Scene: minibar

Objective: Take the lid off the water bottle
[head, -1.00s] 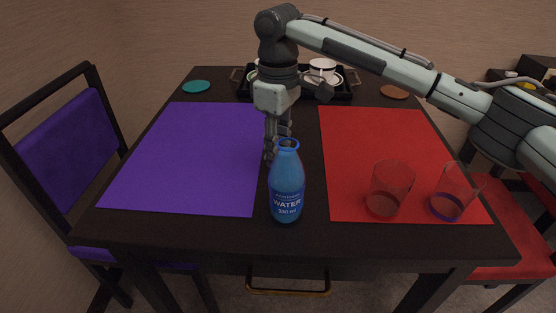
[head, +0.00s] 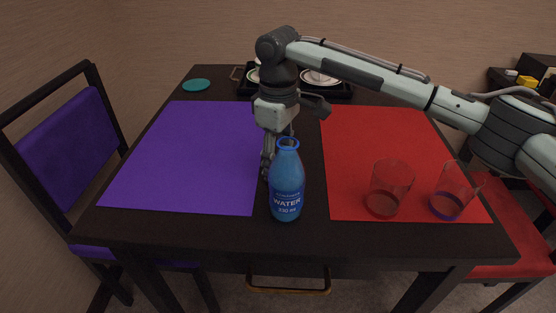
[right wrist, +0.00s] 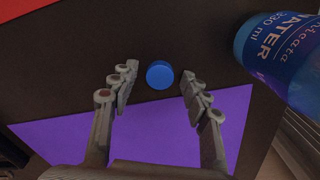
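The blue water bottle (head: 286,190) stands upright at the table's near edge, between the two mats. Its top looks like an open ring in the head view. A small round blue lid (right wrist: 160,75) appears over the dark table in the right wrist view, away from the bottle. My right gripper (right wrist: 160,80) is open, its fingers on either side of the lid with gaps. In the head view the right gripper (head: 268,165) is just behind the bottle, partly hidden. My left gripper is not in view.
A purple mat (head: 185,155) lies on the left and a red mat (head: 375,140) on the right. Two clear glasses (head: 389,187) (head: 455,188) stand on the red mat. A black tray (head: 340,92) with dishes is at the back. A teal coaster (head: 196,85) lies back left.

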